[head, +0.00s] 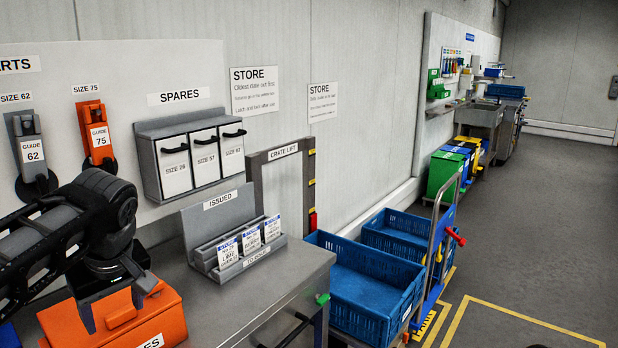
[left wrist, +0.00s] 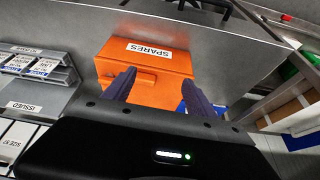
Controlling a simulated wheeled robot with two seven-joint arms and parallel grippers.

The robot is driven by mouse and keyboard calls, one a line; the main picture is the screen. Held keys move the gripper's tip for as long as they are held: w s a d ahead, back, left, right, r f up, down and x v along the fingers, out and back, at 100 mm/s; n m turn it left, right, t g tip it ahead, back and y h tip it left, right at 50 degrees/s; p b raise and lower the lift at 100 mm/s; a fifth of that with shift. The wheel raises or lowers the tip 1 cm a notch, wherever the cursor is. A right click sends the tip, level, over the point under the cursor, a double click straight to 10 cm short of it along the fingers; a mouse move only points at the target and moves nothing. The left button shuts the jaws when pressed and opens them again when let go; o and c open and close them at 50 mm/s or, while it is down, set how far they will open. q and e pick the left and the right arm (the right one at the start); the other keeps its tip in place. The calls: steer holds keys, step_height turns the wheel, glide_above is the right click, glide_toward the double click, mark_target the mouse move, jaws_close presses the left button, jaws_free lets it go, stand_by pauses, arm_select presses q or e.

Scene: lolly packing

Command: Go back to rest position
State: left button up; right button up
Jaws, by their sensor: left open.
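My left gripper (head: 112,300) hangs at the lower left of the head view, with my dark left arm coming in from the left. Its fingers point down over an orange box (head: 160,318) on the grey bench. In the left wrist view, the two fingers (left wrist: 157,88) stand apart with nothing between them. The orange box (left wrist: 165,66), labelled SPARES, shows beyond and between them. I cannot tell whether the fingers touch it. My right gripper is in neither view.
An ISSUED rack (head: 199,253) with several cards stands on the bench (head: 262,287). The SPARES drawer unit (head: 146,151) and orange GUIDE 75 holder (head: 92,120) are on the wall. Blue crates (head: 352,316) stand right of the bench. Open floor (head: 550,200) lies further right.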

arm_select(q)
steer(key=w+d+f+m+t+h, duration=0.35)
steer(key=w+d+f+m, duration=0.35)
steer(key=w, duration=0.4)
steer(key=d+f+m+h, duration=0.1)
steer(key=d+f+h, duration=0.1)
steer(key=d+f, duration=0.6)
steer(key=d+f+m+h, duration=0.15)
steer(key=d+f, duration=0.35)
steer(key=f, duration=0.8)
steer(key=s+d+f+g, duration=0.2)
steer(key=s+d+f, duration=0.2)
steer(key=s+f, duration=1)
steer(key=s+d+f+g, duration=0.1)
steer(key=s+f+g, duration=0.1)
steer(key=s+f, duration=0.3)
steer(key=s+d+f+g, duration=0.1)
steer(key=s+f, duration=0.4)
steer(key=s, duration=0.5)
steer(key=shift+d+n+g+h, duration=0.35)
steer(key=shift+d+n+h, duration=0.1)
steer(key=shift+d, duration=0.1)
